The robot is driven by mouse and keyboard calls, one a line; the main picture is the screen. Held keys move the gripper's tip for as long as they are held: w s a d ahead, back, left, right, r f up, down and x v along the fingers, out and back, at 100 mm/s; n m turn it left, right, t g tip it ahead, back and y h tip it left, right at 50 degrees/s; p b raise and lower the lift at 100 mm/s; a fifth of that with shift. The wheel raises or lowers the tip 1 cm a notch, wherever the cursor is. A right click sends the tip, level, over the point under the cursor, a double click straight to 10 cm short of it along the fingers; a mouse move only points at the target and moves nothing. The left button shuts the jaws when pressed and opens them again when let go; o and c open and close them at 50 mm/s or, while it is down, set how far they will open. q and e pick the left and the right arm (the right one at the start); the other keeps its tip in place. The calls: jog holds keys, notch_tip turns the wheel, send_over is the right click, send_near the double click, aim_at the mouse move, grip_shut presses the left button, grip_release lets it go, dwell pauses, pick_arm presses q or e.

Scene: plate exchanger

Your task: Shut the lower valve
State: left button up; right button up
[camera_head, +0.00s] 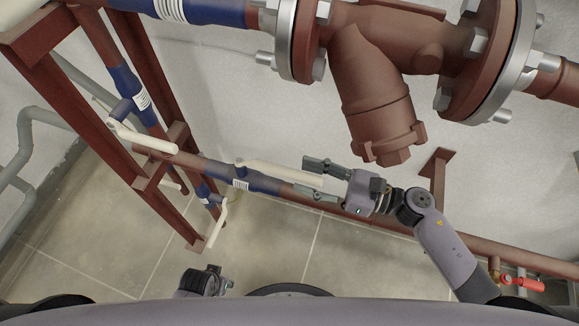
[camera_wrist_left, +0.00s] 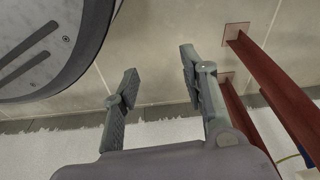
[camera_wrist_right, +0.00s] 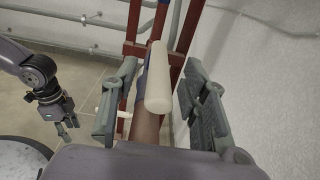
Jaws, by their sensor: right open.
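The lower valve is a blue body (camera_head: 238,177) on the low brown pipe, with a cream lever handle (camera_head: 280,173) lying roughly along the pipe. My right gripper (camera_head: 322,181) is open, its two fingers on either side of the handle's free end. In the right wrist view the handle (camera_wrist_right: 164,84) shows between the spread fingers (camera_wrist_right: 158,100), with no clear grip on it. My left gripper (camera_head: 223,281) is low near my base, away from the valve. In the left wrist view it (camera_wrist_left: 158,78) is open and empty above the floor.
Another blue valve with a cream handle (camera_head: 146,137) is on the pipe at left, beside a red-brown frame (camera_head: 75,110). A large brown strainer (camera_head: 375,100) hangs above my right gripper. A red-handled valve (camera_head: 522,283) is at lower right. The tiled floor (camera_head: 265,235) is clear.

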aim_at(289, 171)
pick_arm(q)
jog(key=shift+s+a+f, duration=0.1)
jog(key=shift+s+f, duration=0.45)
jog(key=shift+f, duration=0.25)
pick_arm(e)
jog(key=shift+x, duration=2.35)
grip_shut()
